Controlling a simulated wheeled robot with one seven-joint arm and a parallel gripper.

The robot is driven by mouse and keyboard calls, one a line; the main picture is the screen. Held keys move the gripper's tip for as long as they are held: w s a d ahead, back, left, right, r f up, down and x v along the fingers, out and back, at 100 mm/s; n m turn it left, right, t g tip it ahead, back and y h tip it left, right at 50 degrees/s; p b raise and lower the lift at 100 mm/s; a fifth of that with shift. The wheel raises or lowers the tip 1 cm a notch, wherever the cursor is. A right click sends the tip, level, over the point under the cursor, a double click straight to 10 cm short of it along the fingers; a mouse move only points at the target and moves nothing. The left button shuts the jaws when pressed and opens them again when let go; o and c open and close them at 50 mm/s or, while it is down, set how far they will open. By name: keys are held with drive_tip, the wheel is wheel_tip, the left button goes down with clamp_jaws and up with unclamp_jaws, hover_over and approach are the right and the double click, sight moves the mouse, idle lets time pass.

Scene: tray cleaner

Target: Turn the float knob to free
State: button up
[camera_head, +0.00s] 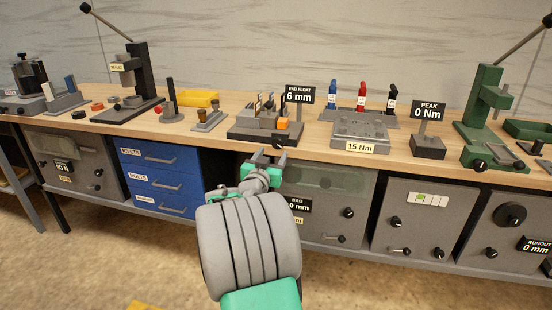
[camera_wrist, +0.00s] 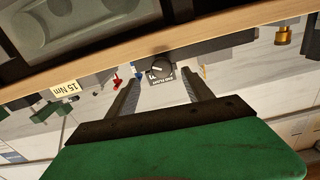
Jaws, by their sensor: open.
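The float knob (camera_wrist: 157,66) is a round dark dial with a light pointer mark, above a plate lettered END FLOAT that appears upside down in the wrist view. In the head view the knob (camera_head: 278,143) sits at the front of the end float unit (camera_head: 240,133), whose sign (camera_head: 298,95) reads 6 mm. My gripper (camera_head: 264,158) is just in front of and below it. In the wrist view my gripper (camera_wrist: 159,76) is open, with one finger to each side of the knob and no visible contact. The pointer's exact setting is too small to read.
The wooden bench edge (camera_wrist: 130,52) runs close by the knob. A grey block with a 15 Nm sign (camera_head: 361,145) stands to the right. A black press (camera_head: 140,80) and yellow tray (camera_head: 198,98) stand left. Blue drawers (camera_head: 160,175) and grey cabinets are below.

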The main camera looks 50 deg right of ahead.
sight(277, 145)
drive_tip(key=x, duration=0.6)
drive_tip(key=shift+w+d+r, duration=0.15)
drive_tip(key=shift+w+d, duration=0.1)
drive_tip(key=shift+d, duration=0.05)
drive_tip(key=shift+a, duration=0.1)
clamp_jaws()
